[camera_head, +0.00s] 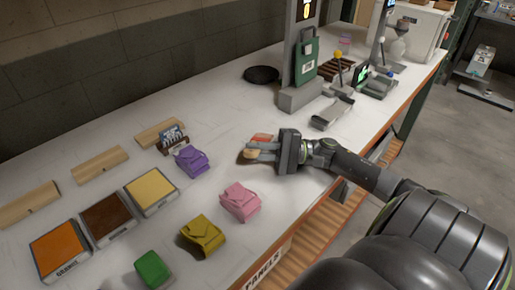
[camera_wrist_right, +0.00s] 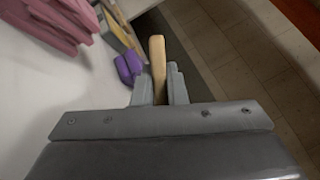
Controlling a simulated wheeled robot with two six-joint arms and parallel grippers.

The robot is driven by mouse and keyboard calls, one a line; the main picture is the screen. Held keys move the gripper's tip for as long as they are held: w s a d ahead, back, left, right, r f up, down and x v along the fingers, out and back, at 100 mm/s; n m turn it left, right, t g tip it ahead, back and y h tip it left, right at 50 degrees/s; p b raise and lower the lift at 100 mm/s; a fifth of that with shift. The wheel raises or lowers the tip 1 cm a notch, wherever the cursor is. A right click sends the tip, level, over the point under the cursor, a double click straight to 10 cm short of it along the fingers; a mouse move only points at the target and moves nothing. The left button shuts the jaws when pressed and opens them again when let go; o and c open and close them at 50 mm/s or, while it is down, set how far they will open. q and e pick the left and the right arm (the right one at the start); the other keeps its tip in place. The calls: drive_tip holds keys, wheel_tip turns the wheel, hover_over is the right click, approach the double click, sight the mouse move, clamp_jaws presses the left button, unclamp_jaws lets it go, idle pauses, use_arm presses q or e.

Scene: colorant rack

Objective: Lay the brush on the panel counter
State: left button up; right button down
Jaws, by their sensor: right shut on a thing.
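The brush shows as a tan wooden handle (camera_wrist_right: 158,62) standing between the two fingers of my right gripper (camera_wrist_right: 160,88) in the right wrist view. In the head view my right gripper (camera_head: 262,150) reaches in from the right over the white counter (camera_head: 225,125), shut on the brush (camera_head: 249,155). The brush is close to the counter's surface; I cannot tell whether it touches. The rest of the brush is hidden by the gripper. The counter's front edge carries a label reading "PANELS" (camera_head: 263,271). My left gripper is not in view.
Pink (camera_head: 240,201), purple (camera_head: 192,160) and yellow (camera_head: 202,234) folded pouches lie left of the gripper. Orange (camera_head: 58,248), brown (camera_head: 108,218) and yellow (camera_head: 151,191) panels sit farther left. A grey stand (camera_head: 299,95) with a green bag (camera_head: 306,62) rises behind.

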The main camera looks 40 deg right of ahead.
drive_tip(key=c, duration=1.4)
unclamp_jaws()
drive_tip(key=shift+r, duration=0.15)
wheel_tip(320, 180, up, 10)
drive_tip(key=shift+f, duration=0.1)
